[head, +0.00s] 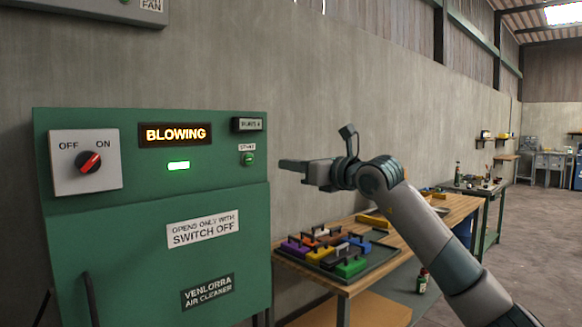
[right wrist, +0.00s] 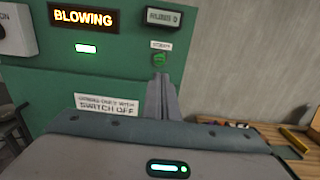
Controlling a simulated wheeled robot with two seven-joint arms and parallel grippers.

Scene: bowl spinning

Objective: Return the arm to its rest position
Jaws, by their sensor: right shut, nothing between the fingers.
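My right gripper (head: 291,165) is shut and empty, in the air just right of the green air cleaner cabinet (head: 150,260). In the right wrist view its closed fingers (right wrist: 161,97) point at the cabinet, below the small green start button (right wrist: 159,59). The start button (head: 247,159) also shows in the head view, apart from the fingertips. The cabinet's display (head: 175,134) reads BLOWING and a green lamp (head: 178,166) is lit. The red knob (head: 89,162) is turned toward ON. My left gripper is out of view.
A wooden workbench (head: 455,207) stands right of the cabinet, below my right arm. It bears a dark tray (head: 378,262) of several coloured blocks with handles. A green bottle (head: 422,281) stands below the arm. A grey wall is behind; open floor lies at the far right.

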